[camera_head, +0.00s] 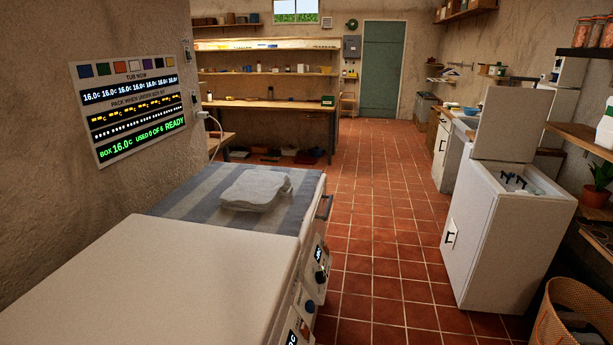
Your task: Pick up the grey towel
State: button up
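A grey towel (256,189), folded into a thick, slightly rumpled pad, lies on a blue-and-grey striped cloth (190,198). The cloth covers the far part of a long white-topped unit (150,270) at the lower left. The towel sits near the middle of the cloth, with nothing on top of it. My gripper is not in view, so its state and its distance from the towel do not show.
A lit panel (130,108) hangs on the left wall above the unit. A white cabinet with a raised lid (512,122) stands at the right, with a wicker basket (575,320) in front. Tiled floor (385,225) is clear between. A handle (323,207) juts from the unit's right side.

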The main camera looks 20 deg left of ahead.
aim_at(254, 190)
jog(key=i, duration=1.15)
jog(key=i+u, duration=0.1)
jog(key=i, duration=1)
jog(key=i+l, duration=0.2)
jog(key=i, duration=0.95)
jog(key=u, duration=0.45)
jog(key=i+u, duration=0.1)
jog(key=u, duration=0.75)
jog(key=l+u, duration=0.15)
jog(key=u, duration=1.65)
jog(key=i+l, duration=0.05)
